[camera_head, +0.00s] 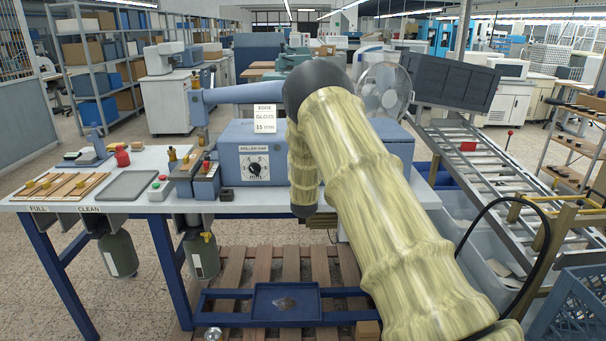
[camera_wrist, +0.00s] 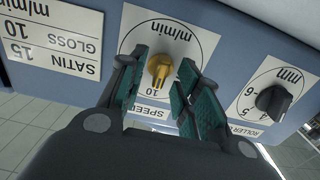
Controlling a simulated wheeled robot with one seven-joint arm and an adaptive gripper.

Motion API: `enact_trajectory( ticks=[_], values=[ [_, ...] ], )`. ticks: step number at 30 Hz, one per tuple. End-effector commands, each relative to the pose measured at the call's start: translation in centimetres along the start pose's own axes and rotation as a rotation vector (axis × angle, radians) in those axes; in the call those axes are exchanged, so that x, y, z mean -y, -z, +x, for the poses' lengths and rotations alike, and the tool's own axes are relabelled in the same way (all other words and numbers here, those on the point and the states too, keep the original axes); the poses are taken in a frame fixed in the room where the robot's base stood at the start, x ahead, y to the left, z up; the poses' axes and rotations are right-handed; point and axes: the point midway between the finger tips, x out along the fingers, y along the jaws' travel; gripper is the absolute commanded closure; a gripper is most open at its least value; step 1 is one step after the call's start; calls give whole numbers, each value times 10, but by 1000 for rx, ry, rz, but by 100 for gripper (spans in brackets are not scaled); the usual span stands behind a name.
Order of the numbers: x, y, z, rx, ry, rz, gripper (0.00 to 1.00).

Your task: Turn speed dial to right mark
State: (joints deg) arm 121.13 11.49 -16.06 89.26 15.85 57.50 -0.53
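In the wrist view, which is upside down, the yellow speed dial (camera_wrist: 160,70) sits on a white plate marked "m/min" and "SPEED". A "10" shows close to the knob's lower side in the picture; the other marks are hidden by my fingers. My gripper (camera_wrist: 166,88) is open, with a green-padded finger on each side of the knob. A gap shows between the knob and the right finger; contact on the left cannot be told. In the head view my arm hides the gripper and the speed dial.
A black roller gap dial (camera_wrist: 273,100) is close to the right finger; it also shows in the head view (camera_head: 254,168). A white label (camera_wrist: 55,35) lists satin and gloss with 15 and 10. Bottles and a grey tray (camera_head: 128,185) stand on the bench left of the machine.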

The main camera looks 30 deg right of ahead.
Motion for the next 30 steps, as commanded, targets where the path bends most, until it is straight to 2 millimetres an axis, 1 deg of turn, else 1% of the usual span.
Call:
enact_trajectory(
  ticks=[4, 7, 15, 21, 25, 30],
  values=[
    [0, 1, -7, -1, 0, 0, 67],
    [0, 0, -20, 1, 0, 0, 67],
    [0, 0, -69, 2, 0, 0, 67],
    [-1, 0, -100, 1, -1, 0, 67],
    [-1, -1, -113, 2, -1, 0, 67],
    [-1, -1, -120, 2, 0, 0, 67]
  ],
)
